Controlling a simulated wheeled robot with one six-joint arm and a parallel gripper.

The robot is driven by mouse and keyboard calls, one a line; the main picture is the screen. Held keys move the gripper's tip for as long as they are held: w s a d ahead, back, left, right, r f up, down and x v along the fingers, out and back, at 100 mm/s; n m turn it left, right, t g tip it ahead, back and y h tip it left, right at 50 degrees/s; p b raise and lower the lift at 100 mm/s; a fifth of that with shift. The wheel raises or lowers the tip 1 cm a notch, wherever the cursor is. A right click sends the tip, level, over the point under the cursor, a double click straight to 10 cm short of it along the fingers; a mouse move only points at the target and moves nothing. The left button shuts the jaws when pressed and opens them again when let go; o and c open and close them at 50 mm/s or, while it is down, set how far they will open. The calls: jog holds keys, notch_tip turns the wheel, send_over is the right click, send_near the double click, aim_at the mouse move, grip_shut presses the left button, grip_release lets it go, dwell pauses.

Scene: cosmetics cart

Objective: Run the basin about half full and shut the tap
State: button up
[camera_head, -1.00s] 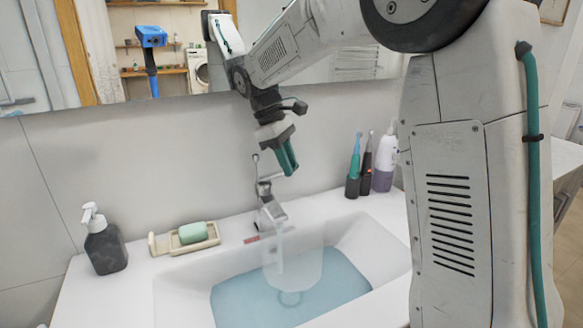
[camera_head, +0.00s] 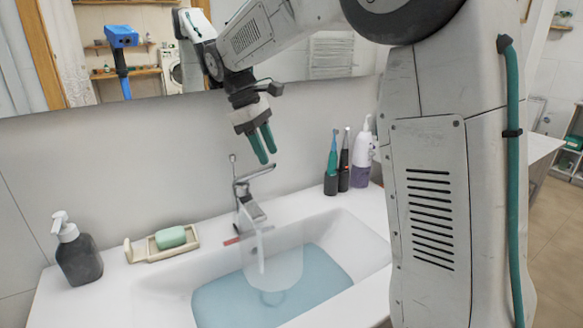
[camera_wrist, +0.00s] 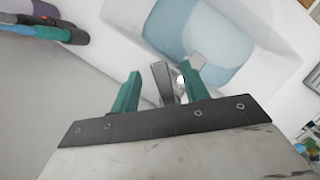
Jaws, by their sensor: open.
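The chrome tap (camera_head: 249,205) stands at the back edge of the white basin (camera_head: 345,226), with its lever handle (camera_head: 257,172) raised at the top. A pale stream (camera_head: 260,253) runs from the spout into blue water (camera_head: 232,303) that covers the basin floor and part of the walls. In the wrist view, the tap (camera_wrist: 166,82) shows between the green fingers of my gripper (camera_wrist: 160,88), with the water (camera_wrist: 184,32) beyond.
A soap dispenser (camera_head: 77,254) and a soap dish with green soap (camera_head: 171,238) stand left of the basin. Toothbrushes (camera_head: 331,165) and a white-purple bottle (camera_head: 363,157) stand at the back right. A mirror (camera_head: 190,75) lines the wall behind.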

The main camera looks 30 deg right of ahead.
jog(key=s+r, duration=0.1)
jog(key=s, duration=1.4)
jog(key=shift+s+a+r, duration=0.15)
jog(key=shift+a, duration=0.3)
jog(key=s+f+m+t+y, duration=0.1)
jog(key=s+f+m+t, duration=0.1)
jog(key=s, duration=0.6)
jog(key=s+f+m+t+y, duration=0.2)
jog(key=s+f+m, duration=0.2)
jog(key=s+m, duration=0.3)
jog(key=shift+s+a+f, duration=0.2)
jog(key=shift+s+a, duration=0.05)
jog(key=shift+s, duration=0.1)
dwell(4.2)
